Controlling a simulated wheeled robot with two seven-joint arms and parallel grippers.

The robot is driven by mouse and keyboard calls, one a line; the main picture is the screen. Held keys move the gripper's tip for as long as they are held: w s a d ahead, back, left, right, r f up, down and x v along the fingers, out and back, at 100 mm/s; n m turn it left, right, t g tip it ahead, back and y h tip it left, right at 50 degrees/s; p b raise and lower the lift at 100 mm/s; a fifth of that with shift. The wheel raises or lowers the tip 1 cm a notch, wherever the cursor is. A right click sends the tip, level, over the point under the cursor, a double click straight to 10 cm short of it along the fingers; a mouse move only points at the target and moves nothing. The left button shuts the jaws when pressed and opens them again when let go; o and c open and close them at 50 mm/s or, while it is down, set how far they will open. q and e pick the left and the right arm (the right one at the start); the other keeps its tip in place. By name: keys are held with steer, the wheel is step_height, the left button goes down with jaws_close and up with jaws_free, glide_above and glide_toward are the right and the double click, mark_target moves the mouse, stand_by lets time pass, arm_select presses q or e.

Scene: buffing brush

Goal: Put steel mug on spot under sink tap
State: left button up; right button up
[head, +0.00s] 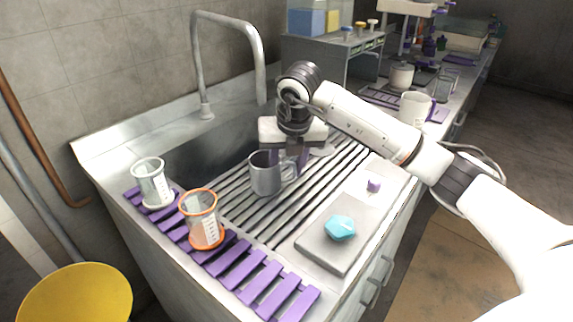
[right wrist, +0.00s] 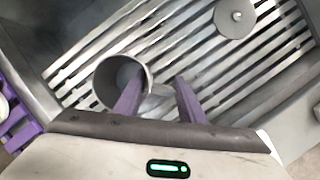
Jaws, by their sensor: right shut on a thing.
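The steel mug (head: 266,175) stands upright at the ribbed steel drainboard, near the edge of the sink basin (head: 200,155). Whether its base touches the ribs I cannot tell. My right gripper (head: 289,163) is at the mug's handle side, with its purple fingers pointing down. In the right wrist view the mug (right wrist: 107,84) is left of the fingers, and its handle (right wrist: 160,97) passes between them; the gripper is shut on it. The sink tap (head: 258,60) arches over the basin, behind the mug. The basin floor under the spout is largely hidden. My left gripper is out of view.
A clear beaker (head: 152,184) and an orange-rimmed one (head: 203,222) stand on purple slats (head: 250,280) at the front left. A teal object (head: 340,227) lies on a grey slab at right. A flat round steel piece (right wrist: 237,18) lies on the ribs. A yellow bucket (head: 75,295) stands below.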

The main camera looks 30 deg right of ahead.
steer(key=o, duration=1.4)
steer(key=shift+c, duration=0.2)
steer(key=v, duration=1.2)
